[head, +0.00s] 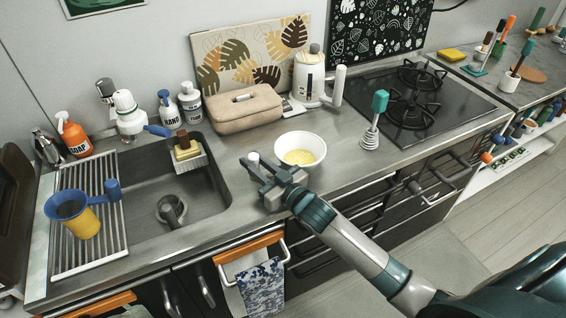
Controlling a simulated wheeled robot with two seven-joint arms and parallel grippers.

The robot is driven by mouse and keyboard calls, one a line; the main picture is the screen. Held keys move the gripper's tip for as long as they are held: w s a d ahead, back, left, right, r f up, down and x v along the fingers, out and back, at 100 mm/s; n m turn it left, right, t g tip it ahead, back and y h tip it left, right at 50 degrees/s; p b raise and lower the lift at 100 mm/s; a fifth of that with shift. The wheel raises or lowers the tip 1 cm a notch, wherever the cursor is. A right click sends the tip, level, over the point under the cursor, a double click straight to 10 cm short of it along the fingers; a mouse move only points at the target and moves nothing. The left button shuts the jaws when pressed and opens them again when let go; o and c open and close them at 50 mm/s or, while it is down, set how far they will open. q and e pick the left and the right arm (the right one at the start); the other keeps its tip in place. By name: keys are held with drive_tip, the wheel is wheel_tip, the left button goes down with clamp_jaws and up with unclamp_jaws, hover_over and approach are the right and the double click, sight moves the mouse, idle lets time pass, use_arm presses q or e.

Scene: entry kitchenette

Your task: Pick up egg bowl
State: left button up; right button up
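The egg bowl (314,143) is a white round bowl with yellow contents, upright on the steel counter between the sink and the stove. My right gripper (258,178) is just in front of and to the left of the bowl, over the counter near its front edge. Its fingers look parted, with nothing between them, and they point left. The bowl appears apart from the fingers. My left gripper is not in view.
The sink (205,205) lies left of the gripper, with a sponge holder (187,153) at its rim. Counter between bowl and whisk is clear.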

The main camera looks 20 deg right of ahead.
sight(255, 155)
clamp_jaws()
drive_tip(key=shift+r, duration=0.55)
drive_tip(key=r, duration=0.1)
drive_tip(key=r+b, duration=0.1)
drive_tip(key=r, duration=0.1)
drive_tip(key=shift+w+d+r, duration=0.1)
drive_tip(key=shift+d+r, duration=0.05)
drive_tip(key=shift+d, duration=0.05)
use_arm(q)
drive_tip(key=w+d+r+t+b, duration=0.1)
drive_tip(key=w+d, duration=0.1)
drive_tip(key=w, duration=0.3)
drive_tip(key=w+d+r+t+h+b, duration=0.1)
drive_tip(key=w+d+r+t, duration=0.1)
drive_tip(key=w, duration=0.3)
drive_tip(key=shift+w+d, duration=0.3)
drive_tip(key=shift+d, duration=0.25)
use_arm(e)
drive_tip(key=w+d+r, duration=0.2)
drive_tip(key=d+r, duration=0.4)
drive_tip(key=d, duration=0.5)
drive_tip(key=shift+w+r, duration=0.35)
drive_tip(key=shift+w, duration=0.05)
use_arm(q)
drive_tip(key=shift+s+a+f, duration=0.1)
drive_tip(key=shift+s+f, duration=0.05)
use_arm(e)
drive_tip(key=shift+a+f, duration=0.1)
